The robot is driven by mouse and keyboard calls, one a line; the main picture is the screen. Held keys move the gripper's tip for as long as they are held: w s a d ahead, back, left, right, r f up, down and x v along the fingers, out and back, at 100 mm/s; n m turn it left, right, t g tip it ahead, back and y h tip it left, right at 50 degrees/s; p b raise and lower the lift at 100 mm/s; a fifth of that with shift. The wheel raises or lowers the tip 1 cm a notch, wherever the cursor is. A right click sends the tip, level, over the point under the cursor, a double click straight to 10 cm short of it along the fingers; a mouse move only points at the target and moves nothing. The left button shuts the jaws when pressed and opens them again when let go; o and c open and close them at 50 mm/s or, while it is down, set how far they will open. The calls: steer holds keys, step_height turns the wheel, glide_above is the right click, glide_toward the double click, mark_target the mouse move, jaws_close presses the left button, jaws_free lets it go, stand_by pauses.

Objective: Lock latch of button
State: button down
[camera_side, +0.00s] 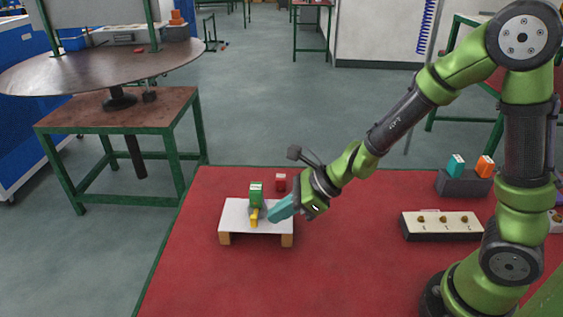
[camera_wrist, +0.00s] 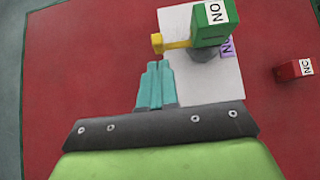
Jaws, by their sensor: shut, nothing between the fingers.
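A green button block (camera_side: 256,190) with a white label stands on a small white platform (camera_side: 233,217) on wooden feet. In the wrist view the green block (camera_wrist: 213,25) has a label reading "NO". A yellow latch (camera_side: 254,217) sticks out from the block's front side; in the wrist view the yellow latch (camera_wrist: 167,43) points left. My gripper (camera_side: 273,215) has teal fingers and is shut and empty. In the wrist view its fingertips (camera_wrist: 158,66) are just below the latch over the platform; I cannot tell if they touch it.
A red block (camera_side: 280,182) labelled "NC" in the wrist view (camera_wrist: 288,71) sits behind the platform. A white panel with several knobs (camera_side: 441,225) and a dark holder (camera_side: 465,184) with teal and orange blocks are at the right. The red tabletop (camera_side: 190,275) is clear in front.

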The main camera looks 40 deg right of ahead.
mark_target(254, 221)
steer(key=shift+w+a, duration=0.65)
steer(key=shift+w, duration=0.05)
steer(key=shift+w+a, duration=0.15)
steer(key=shift+a, duration=0.4)
steer(key=shift+w+a, duration=1.5)
steer(key=shift+a, duration=0.25)
steer(key=shift+w+a, duration=0.1)
steer(key=shift+w, duration=0.05)
